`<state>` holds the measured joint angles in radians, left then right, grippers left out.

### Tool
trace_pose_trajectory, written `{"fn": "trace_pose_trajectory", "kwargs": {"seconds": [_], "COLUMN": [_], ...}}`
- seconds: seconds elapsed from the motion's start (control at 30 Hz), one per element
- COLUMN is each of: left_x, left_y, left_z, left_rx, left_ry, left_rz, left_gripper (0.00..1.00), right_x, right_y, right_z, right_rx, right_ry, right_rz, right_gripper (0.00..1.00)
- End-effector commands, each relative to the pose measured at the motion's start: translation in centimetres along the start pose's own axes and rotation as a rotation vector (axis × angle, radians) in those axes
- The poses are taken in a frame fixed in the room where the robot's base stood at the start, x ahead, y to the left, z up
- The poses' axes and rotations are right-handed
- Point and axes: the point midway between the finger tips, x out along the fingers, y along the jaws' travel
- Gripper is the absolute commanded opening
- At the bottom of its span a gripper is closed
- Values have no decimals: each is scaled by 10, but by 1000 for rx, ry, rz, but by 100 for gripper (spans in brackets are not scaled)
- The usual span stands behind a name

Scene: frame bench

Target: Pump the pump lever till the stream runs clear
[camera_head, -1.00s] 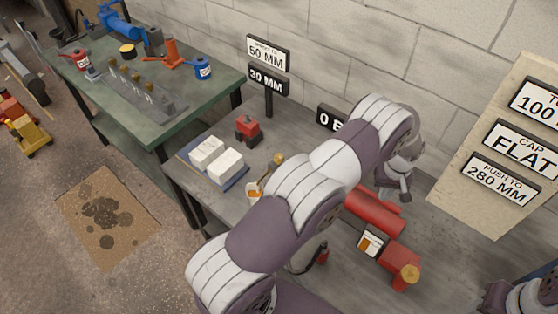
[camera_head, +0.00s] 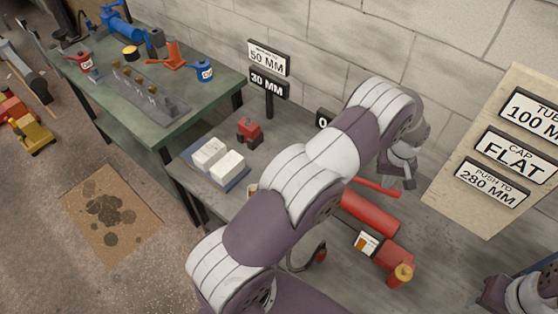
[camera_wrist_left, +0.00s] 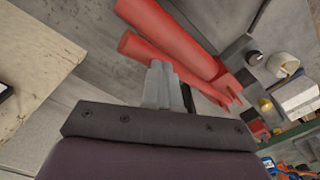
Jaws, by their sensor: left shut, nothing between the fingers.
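The red pump (camera_head: 368,213) lies on the grey bench, with a red end block and a brass-coloured cap (camera_head: 403,272). Its red pump lever (camera_head: 378,188) stands slightly apart from the cylinder, on the wall side. My left gripper (camera_head: 408,182) is shut and empty near the lever's free end. In the left wrist view the shut fingers (camera_wrist_left: 160,85) are close beside the red lever (camera_wrist_left: 150,52); contact is unclear. A jar (camera_head: 251,189) is mostly hidden behind my left arm; its stream cannot be seen. My right gripper is out of view.
A gauge sign (camera_head: 268,82) stands at the bench's back. White blocks on a blue tray (camera_head: 238,182) lie at the left. A board of signs (camera_head: 490,165) leans at the right. A green table (camera_head: 205,110) with tools stands beyond the bench's left end.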

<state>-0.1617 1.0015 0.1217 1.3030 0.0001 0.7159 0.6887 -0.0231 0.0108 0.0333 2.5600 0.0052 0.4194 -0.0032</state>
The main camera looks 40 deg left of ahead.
Motion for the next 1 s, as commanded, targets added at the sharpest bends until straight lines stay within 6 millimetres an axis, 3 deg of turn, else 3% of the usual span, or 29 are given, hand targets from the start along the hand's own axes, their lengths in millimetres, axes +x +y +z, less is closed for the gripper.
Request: {"fn": "trace_pose_trajectory", "kwargs": {"seconds": [0.13, 0.83, 1.0], "left_x": [6, 86, 73], "left_y": [0, 0, 0], "left_z": [0, 0, 0], "left_rx": [0, 0, 0], "left_ry": [0, 0, 1], "left_rz": [0, -1, 0], "left_gripper": [0, 0, 0], "right_x": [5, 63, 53], "right_y": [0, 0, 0], "right_z": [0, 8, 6], "right_rx": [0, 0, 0], "right_ry": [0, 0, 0], "right_rz": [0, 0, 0], "right_gripper": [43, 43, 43]}}
